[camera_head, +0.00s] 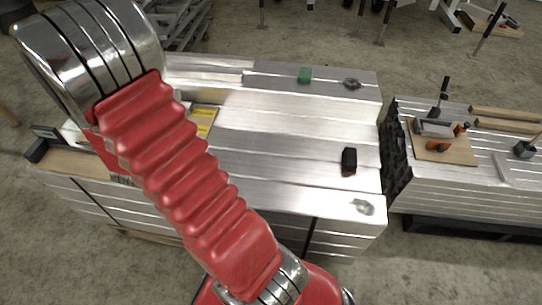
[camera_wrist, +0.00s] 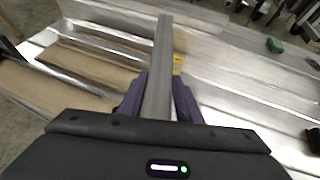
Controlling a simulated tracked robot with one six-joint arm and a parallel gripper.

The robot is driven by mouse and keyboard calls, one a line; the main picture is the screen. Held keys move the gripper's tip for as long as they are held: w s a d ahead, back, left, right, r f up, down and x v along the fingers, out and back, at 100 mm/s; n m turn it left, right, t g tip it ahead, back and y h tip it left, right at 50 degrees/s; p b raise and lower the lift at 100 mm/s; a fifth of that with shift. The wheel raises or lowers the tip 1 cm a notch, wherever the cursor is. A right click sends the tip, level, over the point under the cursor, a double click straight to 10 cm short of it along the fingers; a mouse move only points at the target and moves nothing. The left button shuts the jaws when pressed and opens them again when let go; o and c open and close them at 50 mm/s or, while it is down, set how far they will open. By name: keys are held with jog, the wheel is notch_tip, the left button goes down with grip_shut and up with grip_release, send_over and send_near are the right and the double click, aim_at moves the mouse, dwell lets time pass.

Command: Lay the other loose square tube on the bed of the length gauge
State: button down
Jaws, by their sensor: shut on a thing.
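In the wrist view my gripper (camera_wrist: 158,100) is shut on a grey square tube (camera_wrist: 162,55), which runs away from me between the two dark purple fingers. Left of it lie brown boards (camera_wrist: 100,54) with long silver strips (camera_wrist: 75,73) along them. I cannot tell whether one strip is another tube or part of the length gauge. In the head view my red arm hides the gripper and the held tube. A brown board (camera_head: 70,163) with a black block (camera_head: 37,149) at its end shows left of the arm.
A yellow label (camera_head: 203,122) shows beside my arm. A second bench to the right holds a clamp (camera_head: 437,127) on a wooden board (camera_head: 445,151).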

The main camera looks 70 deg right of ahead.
jog(key=s+d+f+m+g, duration=0.3)
jog(key=s+d, duration=0.4)
jog(key=s, duration=0.5)
jog(key=s+d+f+m+g, duration=0.4)
jog(key=s+d, duration=0.3)
jog(key=s, duration=0.5)
jog(key=s+d+f+m+g, duration=0.4)
jog(key=s+d, duration=0.4)
jog(key=s, duration=0.4)
jog(key=shift+s+m+g, duration=0.2)
jog(key=shift+m+g, duration=0.4)
jog(key=shift+g, duration=0.1)
jog(key=shift+f, duration=2.9)
jog(key=shift+f, duration=0.1)
jog(key=shift+f, duration=2)
